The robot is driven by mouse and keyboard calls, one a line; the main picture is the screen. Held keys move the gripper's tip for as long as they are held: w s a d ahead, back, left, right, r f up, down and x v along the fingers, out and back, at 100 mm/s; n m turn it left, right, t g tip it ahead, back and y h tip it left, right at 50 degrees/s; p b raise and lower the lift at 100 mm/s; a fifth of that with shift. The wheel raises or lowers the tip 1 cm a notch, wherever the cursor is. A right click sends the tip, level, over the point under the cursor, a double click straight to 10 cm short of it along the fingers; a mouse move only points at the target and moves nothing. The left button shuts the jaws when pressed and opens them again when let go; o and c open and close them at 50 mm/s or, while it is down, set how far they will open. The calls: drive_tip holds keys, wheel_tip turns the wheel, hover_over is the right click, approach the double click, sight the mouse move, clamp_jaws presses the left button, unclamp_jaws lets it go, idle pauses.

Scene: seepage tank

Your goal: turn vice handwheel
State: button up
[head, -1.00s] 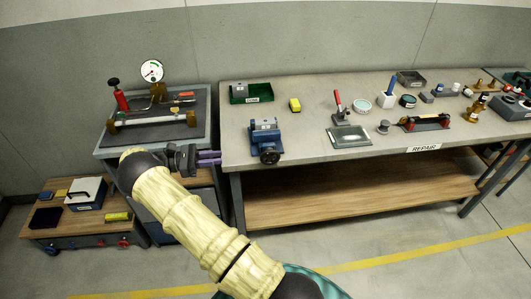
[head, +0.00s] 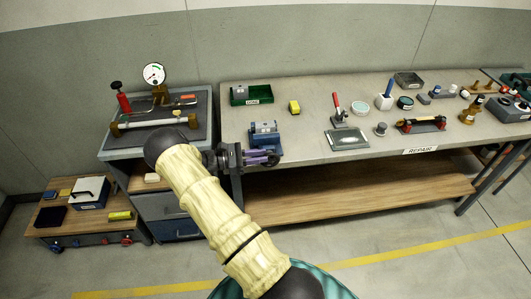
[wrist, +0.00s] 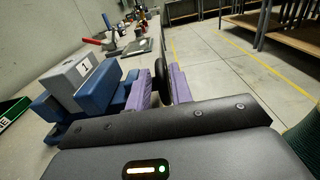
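The blue vice (head: 264,132) stands at the left front edge of the repair bench. In the wrist view, the vice (wrist: 96,90) holds a grey block marked 1 (wrist: 76,75). Its black handwheel (wrist: 160,74) shows nearly edge-on between my purple fingers. My gripper (head: 264,158) is at the vice's front, in front of the bench edge, and hides most of the wheel in the head view. The fingers (wrist: 163,88) are apart, one on each side of the wheel in the wrist view. Contact with the wheel cannot be made out.
A green bin (head: 251,96) and a yellow block (head: 294,107) lie behind the vice. A glass plate (head: 348,139) and a red-handled clamp (head: 338,108) are to its right. A test stand with a gauge (head: 154,75) is at the left. The floor in front is clear.

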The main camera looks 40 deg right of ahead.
sight(270, 158)
drive_tip(key=shift+x, duration=1.25)
clamp_jaws()
drive_tip(key=shift+r+t+p, duration=0.15)
drive_tip(key=shift+t+p, duration=0.15)
drive_tip(key=shift+p, duration=0.15)
